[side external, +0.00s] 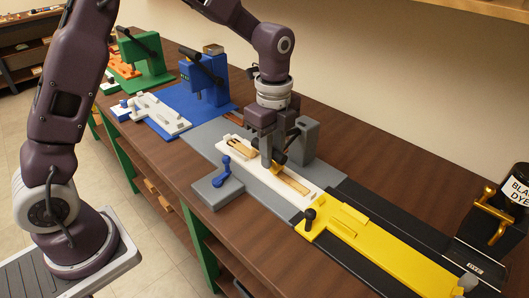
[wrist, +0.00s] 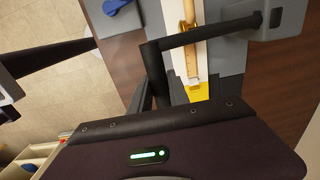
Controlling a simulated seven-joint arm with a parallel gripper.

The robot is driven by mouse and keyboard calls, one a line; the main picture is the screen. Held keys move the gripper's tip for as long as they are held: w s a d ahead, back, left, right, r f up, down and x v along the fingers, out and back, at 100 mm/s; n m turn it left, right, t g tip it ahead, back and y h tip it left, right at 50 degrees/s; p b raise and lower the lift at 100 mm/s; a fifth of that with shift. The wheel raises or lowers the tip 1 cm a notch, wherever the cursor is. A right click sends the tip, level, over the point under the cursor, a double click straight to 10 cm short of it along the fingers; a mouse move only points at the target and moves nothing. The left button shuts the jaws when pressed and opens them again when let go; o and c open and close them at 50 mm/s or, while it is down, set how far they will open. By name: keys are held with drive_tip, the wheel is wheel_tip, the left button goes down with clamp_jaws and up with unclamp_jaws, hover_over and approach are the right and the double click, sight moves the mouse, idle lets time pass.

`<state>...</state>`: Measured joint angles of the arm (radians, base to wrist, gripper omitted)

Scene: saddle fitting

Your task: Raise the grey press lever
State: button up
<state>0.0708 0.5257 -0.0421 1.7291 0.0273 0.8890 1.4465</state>
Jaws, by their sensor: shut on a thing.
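The grey press (side external: 304,138) stands on the grey base just right of my gripper in the side view. It also shows at the top right of the wrist view (wrist: 282,22). Its dark lever arm (wrist: 205,34) runs left from the press to an upright dark handle (wrist: 152,58). My gripper (side external: 268,158) is shut on the lever handle, low over the white tray (side external: 312,187). In the wrist view my gripper (wrist: 154,88) is partly hidden by its own dark housing. A tan strip (side external: 294,183) lies in the tray, beneath the lever.
A blue clamp handle (side external: 222,171) sits on a grey block to the left. A yellow plate (side external: 375,245) with a dark knob lies in front right. Blue (side external: 205,78) and green (side external: 145,60) presses stand farther back. A black dye bottle (side external: 518,185) is at the right edge.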

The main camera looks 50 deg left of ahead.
drive_tip(key=shift+r, duration=0.2)
drive_tip(key=shift+w+r, duration=0.1)
drive_tip(key=w+r, duration=0.6)
drive_tip(key=r, duration=0.3)
idle(1.4)
drive_tip(key=shift+o, duration=0.2)
drive_tip(key=o, duration=0.8)
drive_tip(key=shift+o, duration=0.2)
